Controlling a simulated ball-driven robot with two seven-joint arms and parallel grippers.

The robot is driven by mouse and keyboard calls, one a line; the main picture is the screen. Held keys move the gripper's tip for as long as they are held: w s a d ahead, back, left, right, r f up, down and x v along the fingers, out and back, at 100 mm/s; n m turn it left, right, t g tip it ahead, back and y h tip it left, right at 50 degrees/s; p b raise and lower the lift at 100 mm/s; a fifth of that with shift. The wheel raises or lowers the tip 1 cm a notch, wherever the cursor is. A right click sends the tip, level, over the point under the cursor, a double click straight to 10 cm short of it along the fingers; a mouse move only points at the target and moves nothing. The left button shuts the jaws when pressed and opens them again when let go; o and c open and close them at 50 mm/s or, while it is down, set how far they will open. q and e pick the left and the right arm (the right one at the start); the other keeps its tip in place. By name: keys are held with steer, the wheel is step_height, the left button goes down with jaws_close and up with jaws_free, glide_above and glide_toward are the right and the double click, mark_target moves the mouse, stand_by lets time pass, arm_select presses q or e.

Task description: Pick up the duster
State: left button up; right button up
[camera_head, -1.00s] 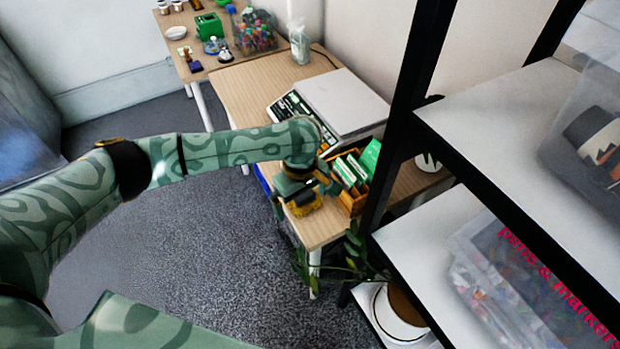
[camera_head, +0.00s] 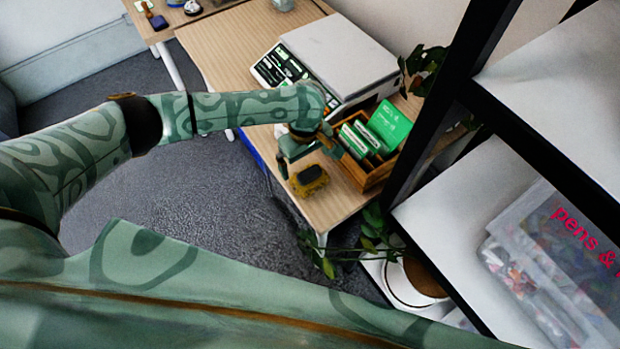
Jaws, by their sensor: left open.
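The duster (camera_head: 309,181) is a small yellow block with a dark top. It lies on the wooden table (camera_head: 338,203) near its front corner. My left gripper (camera_head: 311,163) is just above and behind the duster, with its fingers spread. It looks apart from the duster, though the exact height gap is hard to tell. My right gripper does not show.
A wooden box (camera_head: 368,179) with green and white packs stands right beside the gripper. A grey scale (camera_head: 338,50) sits behind it. A black-framed shelf (camera_head: 440,110) rises close on the right. A plant (camera_head: 377,228) hangs by the table corner.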

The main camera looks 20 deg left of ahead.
mark_target(309, 172)
arm_select(q)
steer(key=f+b, duration=0.1)
steer(key=f, duration=0.1)
steer(key=f+b, duration=0.1)
steer(key=f, duration=0.1)
steer(key=d+f+b, duration=0.1)
steer(key=f+b, duration=0.1)
steer(key=shift+f, duration=0.25)
steer(key=shift+s+r, duration=0.1)
steer(key=shift+r, duration=0.1)
steer(key=c, duration=1.1)
steer(key=shift+r, duration=0.1)
